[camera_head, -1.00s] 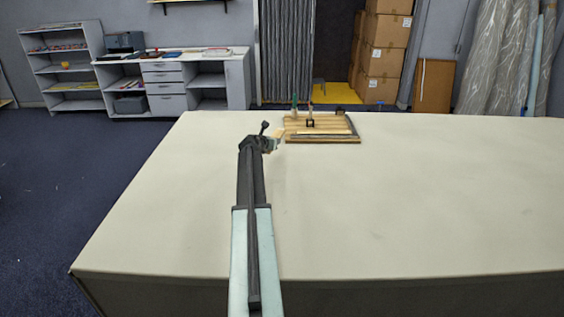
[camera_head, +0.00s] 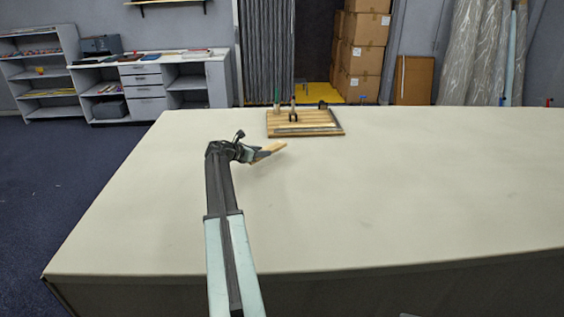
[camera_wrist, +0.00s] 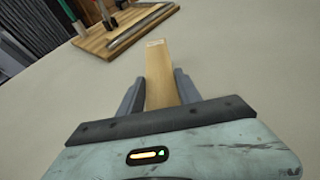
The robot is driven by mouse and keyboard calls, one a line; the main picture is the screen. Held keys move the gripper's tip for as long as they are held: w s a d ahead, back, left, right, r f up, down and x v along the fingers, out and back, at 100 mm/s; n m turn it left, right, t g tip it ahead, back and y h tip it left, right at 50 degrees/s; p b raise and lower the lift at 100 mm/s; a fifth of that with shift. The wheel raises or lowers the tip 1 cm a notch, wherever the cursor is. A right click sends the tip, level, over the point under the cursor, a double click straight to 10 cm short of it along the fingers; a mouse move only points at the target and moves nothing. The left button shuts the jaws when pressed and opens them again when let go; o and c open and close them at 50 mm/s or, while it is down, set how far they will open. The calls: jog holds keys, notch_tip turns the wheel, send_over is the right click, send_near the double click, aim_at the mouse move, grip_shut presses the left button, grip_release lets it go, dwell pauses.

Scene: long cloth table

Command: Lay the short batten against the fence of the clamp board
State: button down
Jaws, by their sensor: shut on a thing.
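The short batten (camera_head: 269,150) is a pale wooden piece held in my gripper (camera_head: 260,154), sticking out to the right and tilted slightly up. In the wrist view the batten (camera_wrist: 159,72) lies between the two grey fingers of my gripper (camera_wrist: 159,92), its far end reaching beyond them. The clamp board (camera_head: 306,131) lies on the table beyond and to the right of my gripper, apart from the batten. A grey metal strip, which looks like the fence (camera_head: 307,129), runs along its near side; it also shows in the wrist view (camera_wrist: 143,26). Upright clamps (camera_head: 292,112) stand on the board's far part.
The long cloth-covered table (camera_head: 400,190) is bare around the board and to the right. Its far edge lies just behind the board. Shelves (camera_head: 150,85) and stacked cardboard boxes (camera_head: 362,50) stand well beyond the table.

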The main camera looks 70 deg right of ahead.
send_over(283, 166)
jog(key=shift+w+f+b, duration=0.15)
jog(key=shift+f+b, duration=0.2)
jog(key=shift+f, duration=0.1)
notch_tip(283, 166, down, 4)
jog(key=b, duration=0.4)
jog(key=shift+d, duration=0.1)
jog(key=shift+s+r, duration=0.2)
jog(key=shift+r, duration=0.05)
jog(key=shift+f, duration=0.2)
jog(key=c, duration=0.8)
grip_release()
jog(key=shift+r, duration=0.1)
jog(key=shift+c, duration=0.2)
jog(key=shift+r+p, duration=0.1)
jog(key=shift+p, duration=0.2)
